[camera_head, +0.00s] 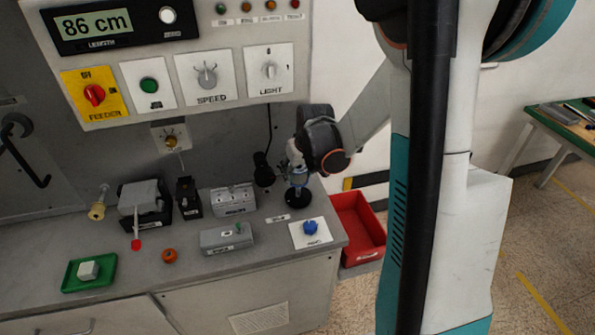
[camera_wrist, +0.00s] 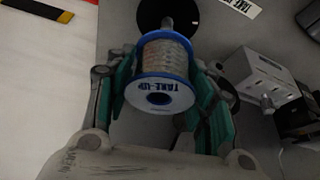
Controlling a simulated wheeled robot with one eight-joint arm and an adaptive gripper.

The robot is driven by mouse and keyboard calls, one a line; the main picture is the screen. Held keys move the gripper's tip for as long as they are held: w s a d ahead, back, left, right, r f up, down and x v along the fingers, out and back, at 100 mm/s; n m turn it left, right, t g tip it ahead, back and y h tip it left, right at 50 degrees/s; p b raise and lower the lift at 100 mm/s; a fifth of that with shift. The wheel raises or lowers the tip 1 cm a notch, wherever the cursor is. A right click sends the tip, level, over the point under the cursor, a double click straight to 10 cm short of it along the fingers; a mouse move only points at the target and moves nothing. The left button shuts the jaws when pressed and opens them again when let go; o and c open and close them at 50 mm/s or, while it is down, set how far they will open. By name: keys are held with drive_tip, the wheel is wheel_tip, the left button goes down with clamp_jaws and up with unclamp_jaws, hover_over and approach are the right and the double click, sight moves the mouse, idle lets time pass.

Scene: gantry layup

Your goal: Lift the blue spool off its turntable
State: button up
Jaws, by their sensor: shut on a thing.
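The blue spool (camera_wrist: 165,62) has blue flange rims, pale wound thread and a white end face marked TAKE-UP with a dark hole. My gripper (camera_wrist: 160,88) is shut on it, with teal-lined fingers on both sides of it. The black round turntable (camera_wrist: 150,14) shows beyond the spool, and a short grey post stands between them. I cannot tell whether the post is still inside the spool. In the head view the spool (camera_head: 298,178) is small and partly hidden by my gripper (camera_head: 296,165), above the black turntable (camera_head: 297,199).
A red bin (camera_head: 362,226) is beyond the bench's right edge. The control panel (camera_head: 190,70) rises behind.

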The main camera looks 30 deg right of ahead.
drive_tip(key=shift+r+p, duration=0.8)
drive_tip(key=shift+r, duration=0.4)
drive_tip(key=shift+r+p, duration=1.05)
drive_tip(key=shift+r, duration=0.6)
